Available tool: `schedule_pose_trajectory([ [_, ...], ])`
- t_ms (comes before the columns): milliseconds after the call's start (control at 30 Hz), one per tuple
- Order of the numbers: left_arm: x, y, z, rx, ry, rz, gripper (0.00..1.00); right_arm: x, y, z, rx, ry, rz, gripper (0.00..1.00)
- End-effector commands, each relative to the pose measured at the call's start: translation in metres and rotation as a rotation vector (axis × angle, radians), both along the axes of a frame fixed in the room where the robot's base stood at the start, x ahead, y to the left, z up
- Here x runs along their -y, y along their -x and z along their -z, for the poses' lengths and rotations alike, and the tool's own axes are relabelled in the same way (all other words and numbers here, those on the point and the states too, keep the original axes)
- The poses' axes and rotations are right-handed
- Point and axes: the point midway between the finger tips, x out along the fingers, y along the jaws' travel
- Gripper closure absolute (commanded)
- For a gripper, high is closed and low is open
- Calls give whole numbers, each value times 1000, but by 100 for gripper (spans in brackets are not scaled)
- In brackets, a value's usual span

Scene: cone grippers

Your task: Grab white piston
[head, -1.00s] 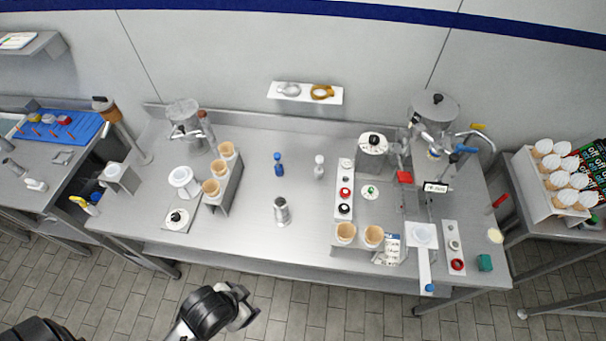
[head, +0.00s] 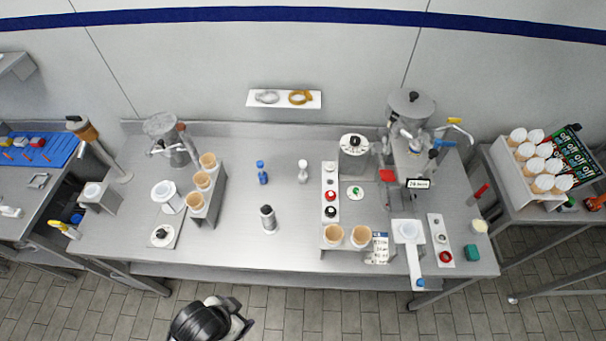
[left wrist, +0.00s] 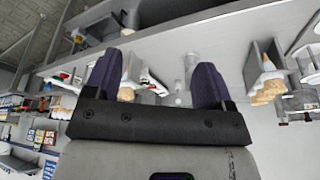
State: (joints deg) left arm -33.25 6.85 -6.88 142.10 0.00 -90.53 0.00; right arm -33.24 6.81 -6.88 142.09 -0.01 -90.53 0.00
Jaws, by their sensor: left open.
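The white piston (head: 303,171) stands upright on the steel table (head: 300,215), right of a blue piston (head: 262,172). My left gripper (head: 241,320) is in front of the table's front edge at the bottom of the head view, well apart from the pistons and empty. In the left wrist view my left gripper's two dark fingers (left wrist: 155,78) are spread with nothing held between them; I cannot tell the white piston there for sure. My right gripper is not in view.
A holder with several cones (head: 203,181) stands left of the pistons. Another cone stand (head: 347,237) and a white panel with knobs (head: 330,190) stand to the right. Dispensing machines (head: 410,110) stand at the back. The table is bare around the pistons.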

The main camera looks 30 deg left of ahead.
Motion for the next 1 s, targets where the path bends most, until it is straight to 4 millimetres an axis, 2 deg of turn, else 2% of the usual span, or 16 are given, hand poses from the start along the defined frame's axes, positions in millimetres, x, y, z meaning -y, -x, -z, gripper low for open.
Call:
schedule_pose_trajectory([
  [333, 0, 0, 0, 0, 0, 0, 24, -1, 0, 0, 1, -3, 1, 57],
  [500, 0, 0, 0, 0, 0, 0, 38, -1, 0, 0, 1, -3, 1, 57],
  [767, -1, -3, 0, 5, -2, 1, 39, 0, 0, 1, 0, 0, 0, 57],
  [867, 0, -19, -5, 47, -1, 1, 39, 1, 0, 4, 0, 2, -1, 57],
  [967, -2, -54, -18, 135, -7, 3, 39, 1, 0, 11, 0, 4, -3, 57],
  [1000, -4, -72, -27, 184, -14, 7, 39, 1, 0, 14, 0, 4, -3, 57],
])
